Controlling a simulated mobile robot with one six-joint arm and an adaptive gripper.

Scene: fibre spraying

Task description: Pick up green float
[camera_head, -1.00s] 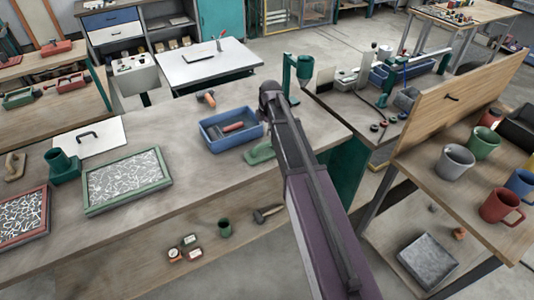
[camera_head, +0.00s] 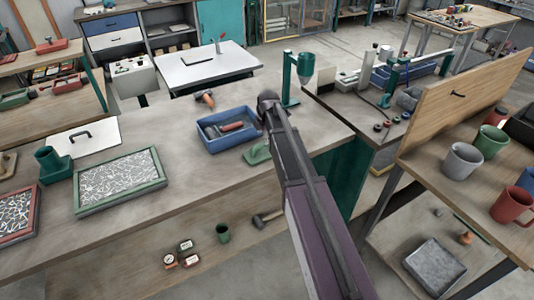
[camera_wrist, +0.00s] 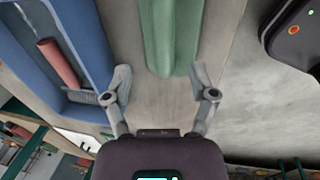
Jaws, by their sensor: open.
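The green float (camera_head: 257,154) lies on the workbench, just right of the blue bin, partly hidden by my arm in the head view. In the wrist view the green float (camera_wrist: 171,35) runs down from the top edge, and its lower end sits between and beyond my fingertips. My gripper (camera_wrist: 162,82) is open with nothing between its fingers. My fingers are not clearly visible in the head view.
The blue bin (camera_head: 205,140) with a red-handled tool (camera_head: 231,127) stands close left of the float; its wall (camera_wrist: 92,35) is near my left finger. An orange tool (camera_head: 205,98) lies behind the bin. A green stand (camera_head: 290,82) rises behind my arm.

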